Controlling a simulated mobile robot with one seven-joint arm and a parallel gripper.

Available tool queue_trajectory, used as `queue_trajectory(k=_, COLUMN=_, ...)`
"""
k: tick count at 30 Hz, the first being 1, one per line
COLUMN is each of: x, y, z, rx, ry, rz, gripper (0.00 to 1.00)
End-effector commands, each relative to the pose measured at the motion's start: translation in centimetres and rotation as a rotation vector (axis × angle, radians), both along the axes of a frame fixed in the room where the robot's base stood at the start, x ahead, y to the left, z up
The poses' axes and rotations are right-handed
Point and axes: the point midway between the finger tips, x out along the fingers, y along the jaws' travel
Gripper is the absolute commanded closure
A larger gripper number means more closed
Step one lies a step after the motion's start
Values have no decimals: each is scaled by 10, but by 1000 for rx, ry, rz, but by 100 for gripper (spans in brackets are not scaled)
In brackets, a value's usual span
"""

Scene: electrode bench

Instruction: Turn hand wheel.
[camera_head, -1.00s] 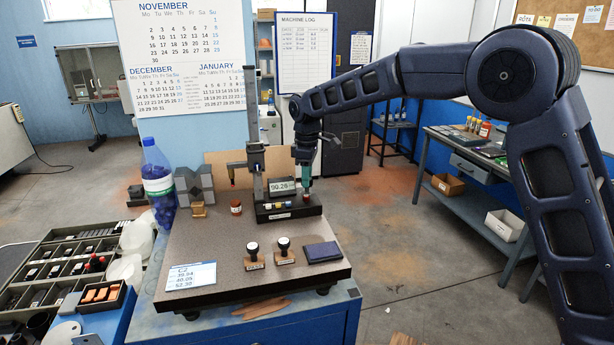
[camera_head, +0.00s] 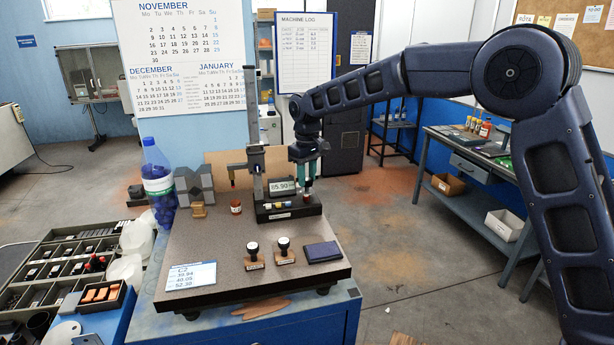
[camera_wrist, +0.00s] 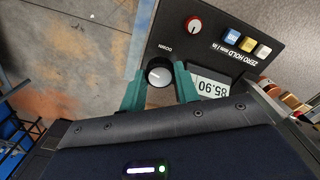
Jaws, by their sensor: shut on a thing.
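The hand wheel is a black round knob (camera_wrist: 159,72) in the wrist view, with a "DOWN" label beside it. The two green fingers of my gripper (camera_wrist: 160,86) are shut on it from both sides. In the head view my gripper (camera_head: 306,178) points down at the right end of the height gauge's black base (camera_head: 290,211), and the wheel is hidden there. The gauge display (camera_head: 282,186) reads 85.90; it also shows in the wrist view (camera_wrist: 211,89). The gauge column (camera_head: 252,115) stands upright behind, with its slider low on it.
Two stamps (camera_head: 284,251), an ink pad (camera_head: 322,252) and a card (camera_head: 191,275) lie on the plate's front half. A blue bottle (camera_head: 158,185) stands at the left.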

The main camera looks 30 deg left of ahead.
Motion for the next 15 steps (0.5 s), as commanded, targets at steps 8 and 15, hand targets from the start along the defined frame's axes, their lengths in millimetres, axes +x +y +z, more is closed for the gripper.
queue_trajectory(k=8, x=0, y=0, z=1, rx=2, ry=-1, rz=-262, gripper=92)
queue_trajectory(k=15, x=1, y=0, z=1, rx=2, ry=-1, rz=-467, gripper=92)
